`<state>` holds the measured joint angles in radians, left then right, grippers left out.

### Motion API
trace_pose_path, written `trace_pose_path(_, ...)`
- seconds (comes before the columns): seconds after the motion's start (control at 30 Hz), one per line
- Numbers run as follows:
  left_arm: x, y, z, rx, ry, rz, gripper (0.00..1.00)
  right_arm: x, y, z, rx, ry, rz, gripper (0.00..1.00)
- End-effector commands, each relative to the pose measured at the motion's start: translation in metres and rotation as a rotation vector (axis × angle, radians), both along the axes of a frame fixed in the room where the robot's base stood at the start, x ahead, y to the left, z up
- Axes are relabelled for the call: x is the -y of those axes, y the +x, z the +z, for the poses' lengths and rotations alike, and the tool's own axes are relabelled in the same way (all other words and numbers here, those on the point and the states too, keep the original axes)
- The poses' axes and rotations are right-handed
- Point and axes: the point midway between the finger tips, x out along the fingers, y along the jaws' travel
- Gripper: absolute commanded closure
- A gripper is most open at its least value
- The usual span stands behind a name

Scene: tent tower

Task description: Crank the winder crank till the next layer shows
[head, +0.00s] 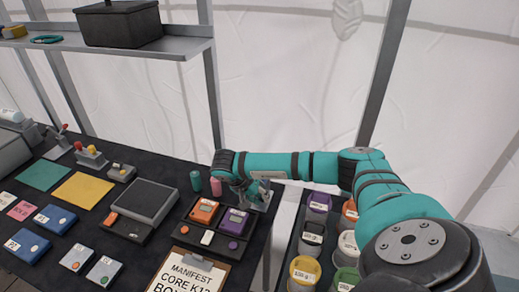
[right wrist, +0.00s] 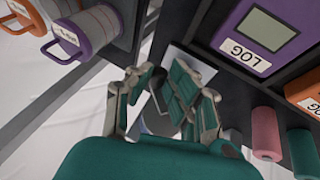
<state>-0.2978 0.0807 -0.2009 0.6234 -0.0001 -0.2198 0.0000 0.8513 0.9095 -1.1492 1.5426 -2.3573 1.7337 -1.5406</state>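The winder (head: 262,199), a small grey device, stands at the right end of the dark table in the head view, partly hidden by my right gripper (head: 241,190). In the right wrist view my right gripper (right wrist: 160,95) points down over the winder's pale base plate (right wrist: 184,62). A dark grey part (right wrist: 157,100), perhaps the crank handle, lies between its two fingers. A gap shows between the fingers; whether they press on this part I cannot tell. The layer display cannot be made out. My left gripper is not in view.
Pink (head: 215,187) and teal (head: 196,181) cylinders stand left of the winder. Orange (head: 204,211) and purple (head: 233,222) boxes sit in a tray in front. A clipboard (head: 192,264) lies nearer. Coloured canisters (head: 304,270) fill a rack to the right, across a gap.

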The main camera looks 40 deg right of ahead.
Motion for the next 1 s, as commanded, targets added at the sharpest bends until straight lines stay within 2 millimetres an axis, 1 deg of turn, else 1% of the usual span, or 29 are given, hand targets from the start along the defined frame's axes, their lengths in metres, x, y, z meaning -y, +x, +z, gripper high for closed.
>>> trace_pose_path(0.07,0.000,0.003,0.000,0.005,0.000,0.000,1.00,0.000,0.000,0.000,0.001,0.001,0.000,1.00)
trace_pose_path(0.27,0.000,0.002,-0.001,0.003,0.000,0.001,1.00,0.000,0.000,0.000,0.007,0.004,0.000,1.00)
trace_pose_path(0.47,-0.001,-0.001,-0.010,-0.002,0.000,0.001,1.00,0.000,0.000,-0.003,0.059,0.030,0.001,1.00)
trace_pose_path(0.67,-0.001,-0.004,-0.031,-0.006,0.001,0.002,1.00,0.000,0.001,-0.009,0.172,0.088,0.001,1.00)
trace_pose_path(1.0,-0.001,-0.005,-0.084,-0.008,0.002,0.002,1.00,-0.001,0.004,-0.016,0.396,0.201,0.000,1.00)
